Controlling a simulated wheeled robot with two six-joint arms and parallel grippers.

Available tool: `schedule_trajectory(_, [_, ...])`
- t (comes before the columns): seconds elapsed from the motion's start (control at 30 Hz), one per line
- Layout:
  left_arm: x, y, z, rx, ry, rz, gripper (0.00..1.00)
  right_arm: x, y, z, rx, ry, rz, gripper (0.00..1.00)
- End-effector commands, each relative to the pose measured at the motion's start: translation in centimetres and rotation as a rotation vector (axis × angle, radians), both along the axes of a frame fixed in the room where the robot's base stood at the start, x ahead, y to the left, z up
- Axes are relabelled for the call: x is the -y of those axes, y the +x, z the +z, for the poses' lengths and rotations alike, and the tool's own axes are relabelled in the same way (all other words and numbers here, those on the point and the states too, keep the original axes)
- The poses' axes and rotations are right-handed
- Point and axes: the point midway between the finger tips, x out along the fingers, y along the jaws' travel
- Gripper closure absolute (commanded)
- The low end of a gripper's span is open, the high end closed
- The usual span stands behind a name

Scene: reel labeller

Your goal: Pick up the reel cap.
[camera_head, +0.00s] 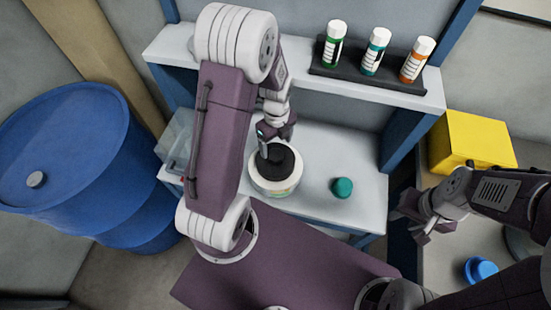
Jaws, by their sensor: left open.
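A round white reel-like unit (274,187) with a dark disc (283,161) on top stands on the white bench. A small teal round cap-like piece (342,188) lies on the bench to its right. A blue cap-like piece (480,270) lies at the lower right on another surface. I cannot tell for sure which of these is the reel cap. My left gripper (265,148) is open, over the left part of the dark disc; whether it touches is unclear. My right gripper (418,222) is right of the bench, away from the reel unit; its jaw opening is unclear.
A raised shelf (300,80) behind holds a dark rack (345,76) with three white-capped bottles. A clear bin (178,142) sits at the bench's left end. A blue drum (65,150) stands left, a yellow box (470,142) right. The bench around the teal piece is clear.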

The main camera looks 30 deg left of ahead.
Motion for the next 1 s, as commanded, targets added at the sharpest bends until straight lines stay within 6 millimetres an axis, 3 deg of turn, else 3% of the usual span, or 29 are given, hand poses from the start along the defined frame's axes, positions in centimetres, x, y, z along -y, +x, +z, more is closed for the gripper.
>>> schedule_trajectory(0.23, [-0.1, -0.3, -4.3, -0.005, -0.001, 0.001, 0.21, 0.0, 0.0, 0.0, 0.000, 0.000, 0.000, 0.64])
schedule_trajectory(0.5, [-0.1, -0.2, -4.8, 0.000, -0.001, 0.000, 0.21, 0.0, 0.0, 0.0, 0.000, 0.000, 0.000, 0.64])
schedule_trajectory(0.57, [-0.1, -0.2, -4.8, 0.000, -0.001, 0.000, 0.35, 0.0, 0.0, 0.0, 0.000, 0.000, 0.000, 0.64])
schedule_trajectory(0.77, [-0.1, -0.2, -4.8, 0.000, -0.001, 0.000, 0.91, 0.0, 0.0, 0.0, 0.000, 0.000, 0.000, 0.64])
schedule_trajectory(0.8, [-0.1, -0.2, -4.8, 0.000, -0.001, 0.000, 0.96, 0.0, 0.0, 0.0, 0.000, 0.000, 0.000, 0.64])
schedule_trajectory(1.0, [-0.1, -0.2, -4.7, 0.001, 0.000, 0.000, 0.96, 0.0, 0.0, 0.0, 0.000, 0.000, 0.000, 0.64])
